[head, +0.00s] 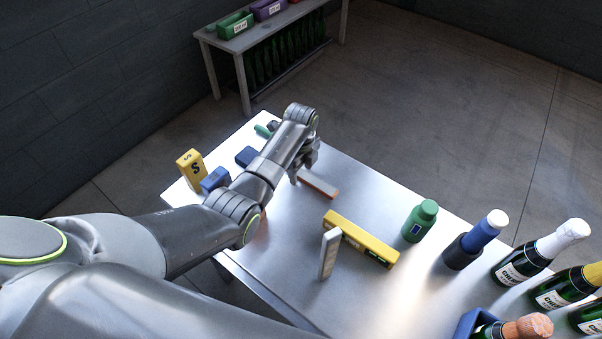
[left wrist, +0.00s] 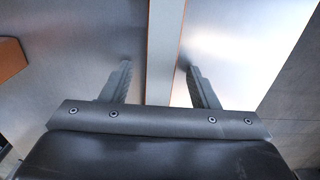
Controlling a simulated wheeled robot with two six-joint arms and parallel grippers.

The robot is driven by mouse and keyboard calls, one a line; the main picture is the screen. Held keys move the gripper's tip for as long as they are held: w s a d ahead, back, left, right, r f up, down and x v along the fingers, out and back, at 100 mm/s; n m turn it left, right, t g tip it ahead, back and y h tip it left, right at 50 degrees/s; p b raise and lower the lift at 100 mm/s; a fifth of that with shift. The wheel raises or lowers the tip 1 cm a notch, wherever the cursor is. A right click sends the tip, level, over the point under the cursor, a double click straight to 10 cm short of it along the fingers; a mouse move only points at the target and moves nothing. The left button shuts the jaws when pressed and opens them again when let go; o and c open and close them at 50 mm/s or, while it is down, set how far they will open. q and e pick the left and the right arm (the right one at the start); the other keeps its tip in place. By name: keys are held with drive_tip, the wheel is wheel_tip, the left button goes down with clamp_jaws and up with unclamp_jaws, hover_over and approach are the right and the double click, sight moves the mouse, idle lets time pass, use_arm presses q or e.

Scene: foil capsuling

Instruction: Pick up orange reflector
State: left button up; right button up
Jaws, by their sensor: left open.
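A flat bar with a pale grey top and orange edges (head: 318,186), which looks like the orange reflector, lies on the metal table. In the left wrist view the bar (left wrist: 163,50) runs lengthwise between the two fingers. My left gripper (head: 304,172) is open at the bar's far left end in the head view, fingers pointing down. The fingers stand on either side of the bar with a gap to each edge. I cannot tell the fingertips' height over the table.
A yellow box (head: 366,242) and an upright pale block (head: 329,255) stand nearer. A green bottle (head: 420,221), a blue bottle (head: 482,237) and champagne bottles (head: 540,252) are to the right. A yellow block (head: 191,167) and blue pieces (head: 215,180) sit left, beside my arm.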

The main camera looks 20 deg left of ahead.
use_arm(q)
drive_tip(key=shift+c, duration=0.2)
drive_tip(key=c, duration=1)
